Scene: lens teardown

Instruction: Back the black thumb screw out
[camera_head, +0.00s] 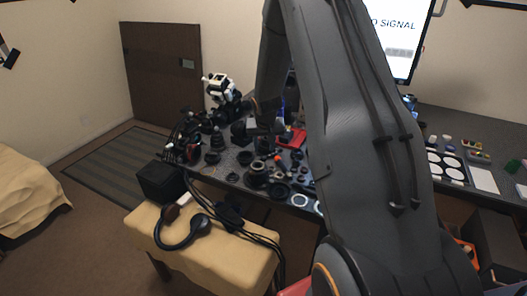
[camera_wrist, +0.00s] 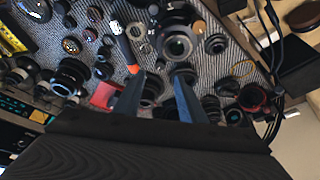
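In the wrist view my gripper (camera_wrist: 160,78) is open, its two blue-grey fingers spread apart above the crowded bench. Nothing is visibly clamped between them. A black round part (camera_wrist: 151,88) shows in the gap between the fingers, below them; I cannot tell whether it is the thumb screw. A black lens barrel with a glass front (camera_wrist: 177,45) stands just beyond the fingertips. No black thumb screw can be picked out for certain among the many small dark parts. In the head view my arm hides much of the bench.
The bench (camera_head: 229,172) is crowded with dark lens parts. A red tray (camera_head: 292,137) lies among them, and an orange-handled tool (camera_wrist: 124,46) lies near the lens barrel. A padded stool (camera_head: 205,262) with headphones (camera_head: 181,232) and a black box (camera_head: 160,181) are in front.

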